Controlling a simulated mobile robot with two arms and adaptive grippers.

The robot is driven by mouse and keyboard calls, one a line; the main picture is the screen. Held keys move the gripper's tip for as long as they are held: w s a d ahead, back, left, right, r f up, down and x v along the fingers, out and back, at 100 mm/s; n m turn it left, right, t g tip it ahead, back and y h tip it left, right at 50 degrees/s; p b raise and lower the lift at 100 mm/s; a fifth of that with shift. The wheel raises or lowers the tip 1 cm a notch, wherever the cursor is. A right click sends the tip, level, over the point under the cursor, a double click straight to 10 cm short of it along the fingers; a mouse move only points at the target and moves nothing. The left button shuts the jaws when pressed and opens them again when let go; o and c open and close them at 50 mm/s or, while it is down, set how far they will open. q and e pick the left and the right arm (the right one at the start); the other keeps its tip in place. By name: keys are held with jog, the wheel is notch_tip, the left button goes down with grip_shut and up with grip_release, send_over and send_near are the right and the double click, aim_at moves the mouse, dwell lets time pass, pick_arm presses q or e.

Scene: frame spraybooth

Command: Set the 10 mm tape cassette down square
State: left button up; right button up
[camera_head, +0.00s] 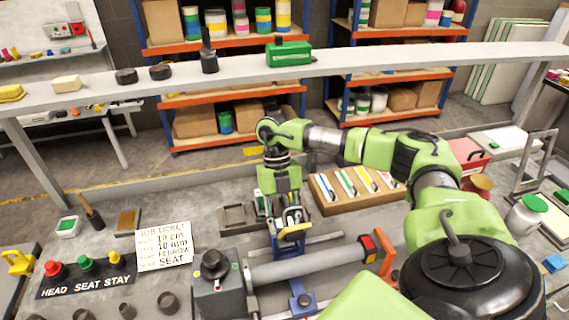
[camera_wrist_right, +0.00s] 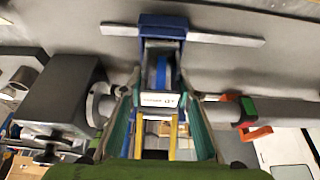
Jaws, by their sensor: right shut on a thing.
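My right gripper (camera_head: 291,222) is shut on the tape cassette, low over the bench in the head view. In the right wrist view, a small white label (camera_wrist_right: 160,99) on the cassette shows between the fingers; its print is too small to read. Yellow edges (camera_wrist_right: 174,135) show below the label. The gripper hides most of the cassette. A blue fixture (camera_wrist_right: 160,21) with a grey crossbar lies just beyond the fingertips. I cannot tell whether the cassette touches it or is square to it. My left gripper is not in view.
A wooden rack (camera_head: 331,208) with several coloured strips stands right of the gripper. A grey clamp block (camera_head: 218,291) and a horizontal cylinder (camera_head: 305,269) lie in front. A job ticket (camera_head: 164,245) reading 10 mm and a HEAD SEAT STAY button panel (camera_head: 88,286) are at left.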

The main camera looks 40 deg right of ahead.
jog(key=shift+f, duration=0.15)
jog(key=o, duration=1.7)
jog(key=shift+r+p, duration=2.35)
jog(key=shift+r, duration=0.7)
jog(key=shift+f, duration=0.1)
